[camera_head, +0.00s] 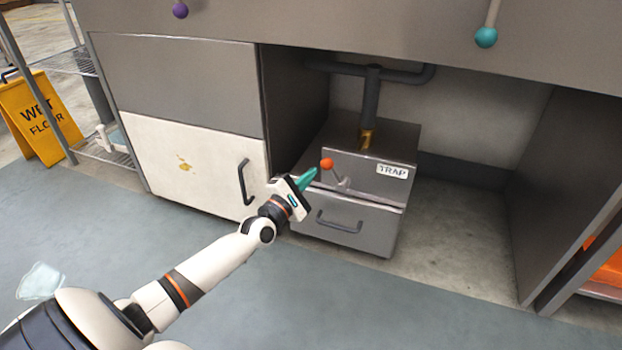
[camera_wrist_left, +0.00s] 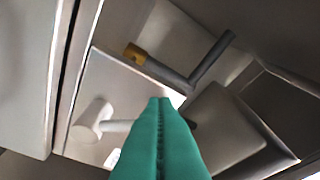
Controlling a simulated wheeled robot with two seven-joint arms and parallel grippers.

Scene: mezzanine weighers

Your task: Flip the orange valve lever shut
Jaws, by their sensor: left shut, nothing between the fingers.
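The valve lever with an orange ball knob (camera_head: 327,164) sits on the front of the grey box labelled TRAP (camera_head: 400,146), under the counter. Its short grey stem runs down and right from the ball to a pivot. My left gripper (camera_head: 308,178) has green fingers and is shut and empty, with its tips just left of the orange ball. I cannot tell whether they touch. In the left wrist view the shut fingers (camera_wrist_left: 160,105) cover the middle. A pale cylinder with a stem (camera_wrist_left: 92,120) shows left of them; no orange shows there. My right gripper is out of view.
A white cabinet door (camera_head: 200,165) with a dark handle stands left of the box. A drawer handle (camera_head: 338,222) is below the lever. A brass fitting (camera_head: 367,139) and grey pipe rise behind. Purple (camera_head: 180,9) and teal (camera_head: 486,37) knobs hang above. Floor is clear right of the box.

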